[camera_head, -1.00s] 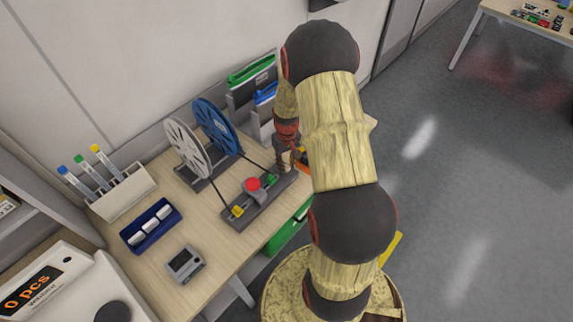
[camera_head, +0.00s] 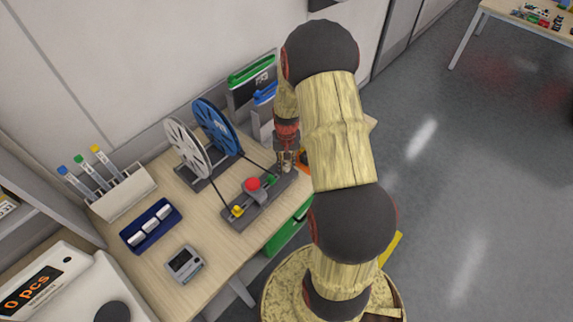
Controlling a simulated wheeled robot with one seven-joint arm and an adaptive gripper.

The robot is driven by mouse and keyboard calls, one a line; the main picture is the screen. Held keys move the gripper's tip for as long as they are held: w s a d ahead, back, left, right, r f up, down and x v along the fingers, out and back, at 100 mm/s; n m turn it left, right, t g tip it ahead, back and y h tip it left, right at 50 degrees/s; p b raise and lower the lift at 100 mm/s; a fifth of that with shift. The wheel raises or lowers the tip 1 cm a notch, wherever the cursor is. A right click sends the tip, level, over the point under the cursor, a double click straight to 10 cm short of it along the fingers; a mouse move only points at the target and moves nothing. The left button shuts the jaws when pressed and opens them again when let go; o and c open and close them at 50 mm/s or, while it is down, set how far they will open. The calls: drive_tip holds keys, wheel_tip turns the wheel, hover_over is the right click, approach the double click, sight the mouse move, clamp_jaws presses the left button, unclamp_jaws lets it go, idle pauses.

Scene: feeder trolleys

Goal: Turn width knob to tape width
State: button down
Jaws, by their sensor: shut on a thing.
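The splicing device (camera_head: 243,213) is a dark grey bar on the wooden table, with a red button (camera_head: 253,184) at its middle. A yellow part (camera_head: 237,210) sits at its near end and a green part (camera_head: 271,180) towards its far end. My gripper (camera_head: 286,168) points down at the far right end of the bar. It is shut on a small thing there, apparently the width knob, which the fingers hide. The knob's setting and any scale cannot be read. A white reel (camera_head: 185,146) and a blue reel (camera_head: 216,126) stand upright behind the device.
A white holder (camera_head: 125,194) with several capped tubes, a blue tray (camera_head: 150,226) and a small grey device (camera_head: 184,264) stand to the left. Binders (camera_head: 251,82) stand behind the gripper. A green drawer (camera_head: 287,236) is below the table edge. My arm covers the table's right side.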

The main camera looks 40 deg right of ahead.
sight(286, 167)
drive_tip(key=c, duration=1.7)
unclamp_jaws()
drive_tip(key=shift+o, duration=0.6)
drive_tip(key=shift+r, duration=0.1)
wheel_tip(286, 167, up, 12)
